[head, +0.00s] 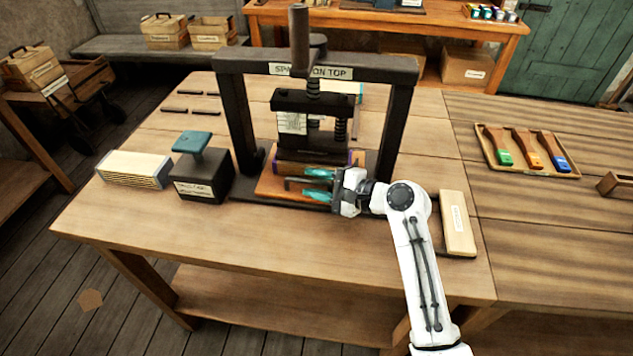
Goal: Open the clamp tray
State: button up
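The black handwheel press (229,110) stands on the wooden table, with a sign on its crossbar. Low between its posts is the clamp tray (268,187), a brown wooden board with a dark bar-shaped handle (291,182) at its front. A purple-and-tan block (290,166) lies under the black press plate (308,143). My gripper (318,185) is at the tray's front from the right, its two teal fingertips apart. The dark handle shows near and between the fingertips; whether they touch it I cannot tell. My gripper hides the tray's right part.
Left of the press stand a black weight with a teal top (203,180) and a pale stack (134,168). A pale wooden block (457,222) lies right of my arm. A brush tray (525,158) is farther right. The table's front left is clear.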

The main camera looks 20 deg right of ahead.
jog(key=shift+c, duration=0.3)
grip_shut()
jog(key=shift+s, duration=0.1)
